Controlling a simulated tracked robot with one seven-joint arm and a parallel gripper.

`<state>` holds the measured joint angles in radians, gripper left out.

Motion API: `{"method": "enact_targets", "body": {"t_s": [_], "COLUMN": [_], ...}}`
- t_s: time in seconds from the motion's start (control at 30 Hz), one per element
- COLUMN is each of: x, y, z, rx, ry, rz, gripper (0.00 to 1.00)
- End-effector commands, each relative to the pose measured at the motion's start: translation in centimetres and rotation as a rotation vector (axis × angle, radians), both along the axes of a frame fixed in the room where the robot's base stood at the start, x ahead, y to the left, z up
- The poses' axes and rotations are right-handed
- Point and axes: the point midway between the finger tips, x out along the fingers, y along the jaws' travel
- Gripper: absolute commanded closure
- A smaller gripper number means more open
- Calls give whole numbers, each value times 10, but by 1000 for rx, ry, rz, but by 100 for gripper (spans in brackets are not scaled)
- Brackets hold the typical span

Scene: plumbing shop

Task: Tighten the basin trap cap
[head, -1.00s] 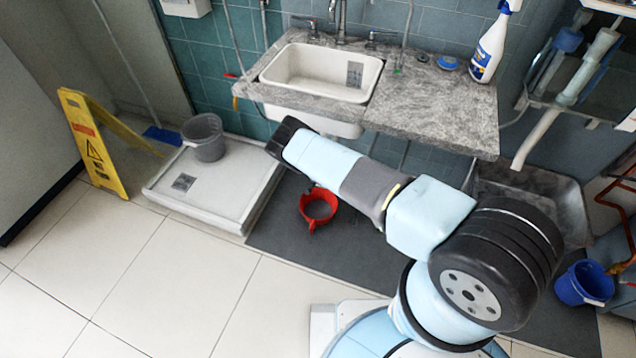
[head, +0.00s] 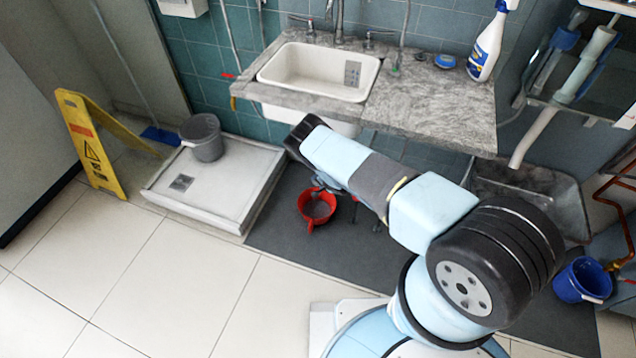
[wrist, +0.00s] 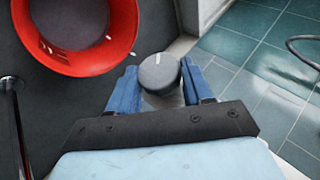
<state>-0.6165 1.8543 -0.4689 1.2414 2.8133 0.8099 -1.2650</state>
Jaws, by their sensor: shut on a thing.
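The trap cap (wrist: 158,72) is a round dark grey knob with a pale line mark on its top. It shows in the wrist view, between the two blue fingers of my gripper (wrist: 158,88). The fingers are shut on the cap from its left and right sides. In the head view the cap is hidden under the basin and behind my arm. The white basin (head: 318,70) is set in a grey stone counter (head: 430,110) above my arm's end.
A red bucket (head: 317,207) stands on the dark mat below, and also fills the upper left of the wrist view (wrist: 125,45). A shower tray (head: 215,195) with a grey bucket (head: 203,137) is left. A yellow floor sign (head: 92,150) and blue bucket (head: 580,282) stand farther out.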

Motion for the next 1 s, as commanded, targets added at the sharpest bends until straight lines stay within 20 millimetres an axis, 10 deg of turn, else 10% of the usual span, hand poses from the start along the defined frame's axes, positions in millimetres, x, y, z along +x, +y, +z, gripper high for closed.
{"method": "enact_targets", "body": {"t_s": [0.6,0.63,1.0], "x": [0,0,0], "y": [-3,-3,-1], "z": [-1,-1,-1], "rx": [18,18,19], "ry": [-7,-7,-7], "rz": [-1,-1,0], "gripper": [80,49,25]}}
